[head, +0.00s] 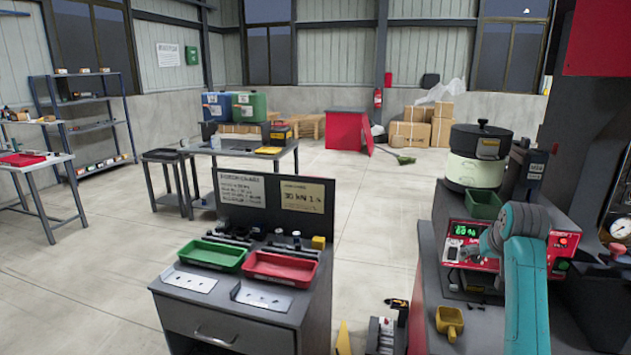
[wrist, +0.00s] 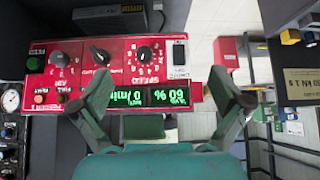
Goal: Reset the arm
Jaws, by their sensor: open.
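My gripper (wrist: 160,88) is open and empty in the wrist view, its two fingers spread in front of a red control panel (wrist: 125,78). The panel appears upside down there, with knobs and lit green displays reading 60 % and 0 /min. In the head view, my teal arm (head: 527,270) reaches to the same red panel (head: 484,262) on the right-hand bench, and my gripper (head: 488,242) is in front of it, partly hidden by the wrist. I cannot tell whether the fingers touch the panel.
The bowl feeder (head: 477,160) stands behind the panel, with a dark green bin (head: 484,205) between. A yellow scoop (head: 449,322) lies at the bench front. A cart at left carries a green tray (head: 212,254) and a red tray (head: 280,267). Open floor (head: 375,230) separates them.

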